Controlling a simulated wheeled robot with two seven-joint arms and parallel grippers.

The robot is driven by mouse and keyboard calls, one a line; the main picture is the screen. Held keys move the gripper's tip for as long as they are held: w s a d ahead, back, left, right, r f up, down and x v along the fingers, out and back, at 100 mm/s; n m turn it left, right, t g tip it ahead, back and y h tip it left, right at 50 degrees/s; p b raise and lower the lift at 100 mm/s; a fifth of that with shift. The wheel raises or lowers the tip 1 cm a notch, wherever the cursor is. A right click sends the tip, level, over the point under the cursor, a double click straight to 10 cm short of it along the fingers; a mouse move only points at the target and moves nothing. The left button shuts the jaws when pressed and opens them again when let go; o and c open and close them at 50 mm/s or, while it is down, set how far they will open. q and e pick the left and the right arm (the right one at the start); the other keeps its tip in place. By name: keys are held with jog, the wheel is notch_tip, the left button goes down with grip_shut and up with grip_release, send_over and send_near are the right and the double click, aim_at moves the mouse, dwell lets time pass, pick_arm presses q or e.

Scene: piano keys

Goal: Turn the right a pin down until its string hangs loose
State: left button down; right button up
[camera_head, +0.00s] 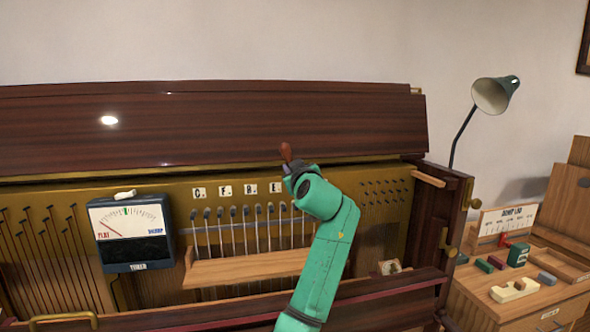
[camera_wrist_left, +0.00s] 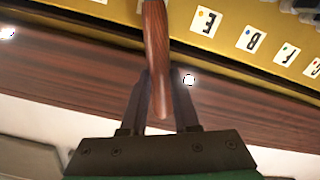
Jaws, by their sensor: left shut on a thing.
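My left gripper (camera_head: 293,167) is shut on the red-brown wooden handle (camera_wrist_left: 155,45) of a tool at the panel's right part. The handle's end also sticks up above my gripper in the head view (camera_head: 286,152). The tool's far end is out of sight, so I cannot tell whether it sits on a pin. A row of tuning pins (camera_head: 233,213) with strings runs under the letter tiles C, F, B and E (camera_head: 275,187). The right a pin and its string are hidden behind my arm or cannot be made out. My right gripper is not in view.
A tuner meter (camera_head: 130,232) stands at the left, its red needle toward FLAT. A wooden rail (camera_head: 245,268) crosses the strings below the pins. The raised lid (camera_head: 200,120) is behind. A side table (camera_head: 525,300) with blocks and a lamp (camera_head: 492,95) stand at the right.

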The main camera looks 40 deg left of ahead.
pick_arm(q)
jog(key=shift+s+a+f+n+b, duration=0.2)
jog(key=shift+s+a+n+b, duration=0.05)
jog(key=shift+s+n+b, duration=0.15)
jog(key=shift+s+a+f+n+b, duration=0.25)
jog(key=shift+s+n+b, duration=0.15)
jog(key=shift+b, duration=0.25)
dwell(0.4)
jog(key=shift+s+a+f+n+b, duration=0.35)
jog(key=shift+n+b, duration=0.15)
jog(key=shift+b, duration=0.15)
jog(key=shift+r, duration=0.1)
jog(key=shift+s+a+f+n+b, duration=0.2)
jog(key=shift+s+f+n+b, duration=0.25)
jog(key=shift+b, duration=0.2)
